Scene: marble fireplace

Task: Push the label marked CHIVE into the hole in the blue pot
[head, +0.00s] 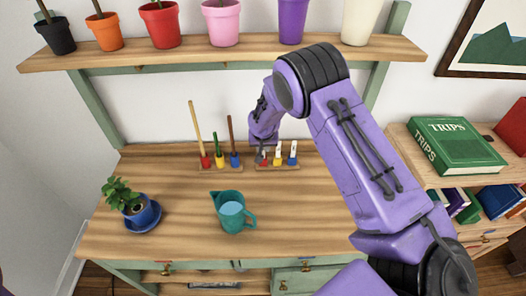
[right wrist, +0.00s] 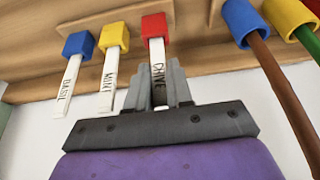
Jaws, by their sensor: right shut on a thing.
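The white label marked CHIVE (right wrist: 159,70) stands in a red block (right wrist: 155,26) of a small wooden rack in the right wrist view. My right gripper (right wrist: 161,92) is shut on this label, with a finger on each side of it. In the head view my right gripper (head: 262,150) is at the rack on the back of the bench, partly hidden by its own arm. The blue pot (head: 142,213) holds a leafy plant and stands on a blue saucer at the bench's left. Its hole cannot be made out. My left gripper is not in view.
Labels marked MINT (right wrist: 108,80) and BASIL (right wrist: 68,85) stand in yellow and blue blocks beside CHIVE. A second rack (head: 222,170) holds tall coloured sticks. A teal watering jug (head: 231,212) stands mid-bench. Several pots line the shelf (head: 230,58) above. The bench's right front is clear.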

